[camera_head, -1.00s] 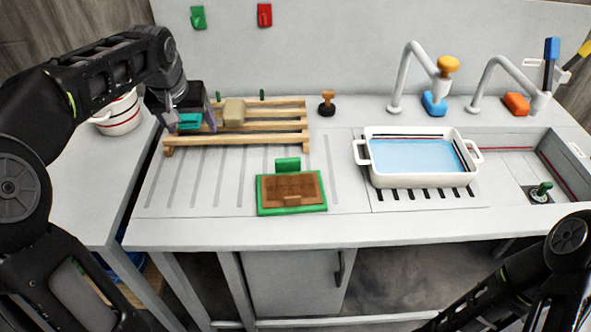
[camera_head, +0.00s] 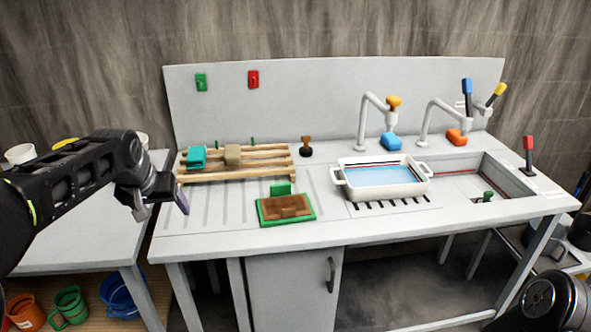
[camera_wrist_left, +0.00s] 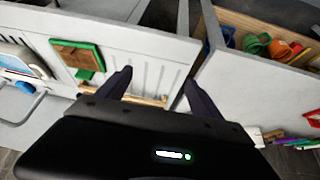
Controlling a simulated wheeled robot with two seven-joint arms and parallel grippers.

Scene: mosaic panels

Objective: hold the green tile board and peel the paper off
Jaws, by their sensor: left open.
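The green tile board (camera_head: 262,216) lies flat near the front edge of the counter, with a green tab standing at its back. Brown paper (camera_head: 284,207) covers its middle inside the green rim. The board also shows at the upper left of the left wrist view (camera_wrist_left: 94,50). My left gripper (camera_head: 165,205) is left of the board, over the counter's left end, apart from it. In the left wrist view its two fingers (camera_wrist_left: 158,82) are spread with nothing between them. My right gripper is out of the frames; only part of my right arm shows at lower right.
A wooden rack (camera_head: 262,168) holds a teal block (camera_head: 197,157) and a beige block (camera_head: 233,154). A white basin (camera_head: 382,190) of water stands right of the board. Taps and a sink are behind and right. The grooved counter left of the board is clear.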

